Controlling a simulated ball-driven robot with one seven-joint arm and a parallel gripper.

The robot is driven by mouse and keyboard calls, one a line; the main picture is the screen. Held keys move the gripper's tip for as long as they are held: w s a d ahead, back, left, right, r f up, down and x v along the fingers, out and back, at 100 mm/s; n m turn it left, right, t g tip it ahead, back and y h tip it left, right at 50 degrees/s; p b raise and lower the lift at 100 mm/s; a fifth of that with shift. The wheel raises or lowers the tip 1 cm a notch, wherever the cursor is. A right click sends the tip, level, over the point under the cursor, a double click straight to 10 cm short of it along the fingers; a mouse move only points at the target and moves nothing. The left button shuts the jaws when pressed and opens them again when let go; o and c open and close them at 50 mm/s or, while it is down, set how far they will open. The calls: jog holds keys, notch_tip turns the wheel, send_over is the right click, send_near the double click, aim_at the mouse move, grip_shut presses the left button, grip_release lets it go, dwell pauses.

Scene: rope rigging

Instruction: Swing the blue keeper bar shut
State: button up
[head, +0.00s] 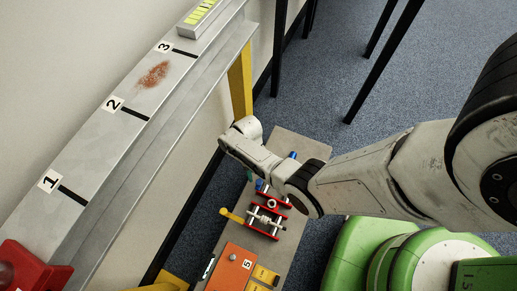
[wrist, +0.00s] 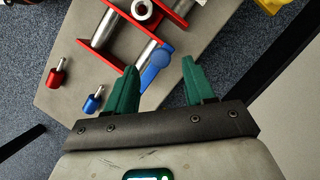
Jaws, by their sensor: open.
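Silver rods cross between the red plates, with a ring (wrist: 142,8) at the top.
Two loose-looking pegs, red-ended (wrist: 56,77) and blue-ended (wrist: 94,100), are left of the fingers. A yellow handle (head: 231,215) and an orange block (head: 232,267) are near the fixture. A metal beam (head: 130,105) marked 1, 2 and 3 runs along the wall.

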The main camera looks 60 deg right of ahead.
jog(key=p+v, duration=0.2)
jog(key=v, duration=0.5)
dwell(0.5)
notch_tip(320, 180, up, 7)
jog(key=n+t+h, duration=0.2)
jog(key=n, duration=0.2)
send_over(260, 183)
jog(key=s+a+r+n+t+h, duration=0.1)
jog(key=s+a+r+n, duration=0.15)
jog(key=r, duration=0.45)
jog(key=s+a+r+n+t, duration=0.1)
jog(key=s+a+r+n, duration=0.1)
jog(key=s+r, duration=0.3)
notch_tip(260, 183, up, 16)
jog(key=w+p, duration=0.1)
jog(key=p, duration=1.3)
jog(key=shift+w+d, duration=0.15)
jog(key=shift+w, duration=0.05)
jog(key=shift+f+m, duration=0.2)
jog(key=shift+m, duration=0.05)
